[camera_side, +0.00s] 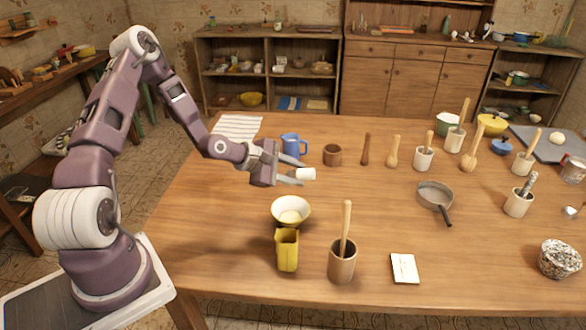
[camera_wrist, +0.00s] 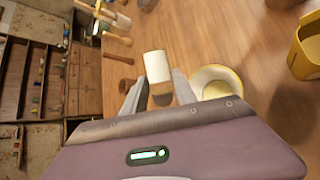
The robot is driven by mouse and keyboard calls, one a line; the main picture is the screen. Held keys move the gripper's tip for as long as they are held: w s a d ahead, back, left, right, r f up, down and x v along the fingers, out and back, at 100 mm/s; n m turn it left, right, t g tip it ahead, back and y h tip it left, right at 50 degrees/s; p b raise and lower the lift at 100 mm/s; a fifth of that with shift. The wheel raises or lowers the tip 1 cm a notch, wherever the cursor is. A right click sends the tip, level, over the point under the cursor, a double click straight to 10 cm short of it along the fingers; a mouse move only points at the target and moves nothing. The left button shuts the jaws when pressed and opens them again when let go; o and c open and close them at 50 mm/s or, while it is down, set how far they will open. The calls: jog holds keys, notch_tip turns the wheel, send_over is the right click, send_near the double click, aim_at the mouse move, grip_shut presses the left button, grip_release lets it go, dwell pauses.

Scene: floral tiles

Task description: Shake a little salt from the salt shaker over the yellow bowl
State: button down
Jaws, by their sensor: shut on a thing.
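My gripper (camera_side: 297,170) is shut on the salt shaker (camera_side: 305,175), a small white cylinder, and holds it raised above the table. In the wrist view, the shaker (camera_wrist: 157,66) sits between the two fingers, with a brownish part towards the palm. It appears tipped on its side in the side view. The yellow bowl (camera_side: 290,213), pale inside, stands upright on the table, nearer the side camera than the shaker. In the wrist view the bowl (camera_wrist: 236,76) lies just right of the right finger, partly hidden by it. I cannot see any salt.
A yellow square jug (camera_side: 288,252) stands right in front of the bowl, with a brown utensil pot (camera_side: 342,262) beside it. A blue mug (camera_side: 291,145) and a brown cup (camera_side: 332,155) stand behind my gripper. A grey pan (camera_side: 434,196) is farther right. Table between is clear.

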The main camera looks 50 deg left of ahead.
notch_tip(320, 180, up, 5)
jog(key=s+d+n+t, duration=0.2)
jog(key=n+t, duration=0.1)
jog(key=n, duration=0.1)
jog(key=shift+n+t, duration=0.4)
jog(key=shift+t, duration=0.1)
jog(key=f, duration=0.4)
jog(key=shift+w+d+f, duration=0.15)
jog(key=shift+w+f, duration=0.05)
jog(key=shift+f, duration=0.4)
jog(key=shift+s+f, duration=0.1)
jog(key=shift+f, duration=2.15)
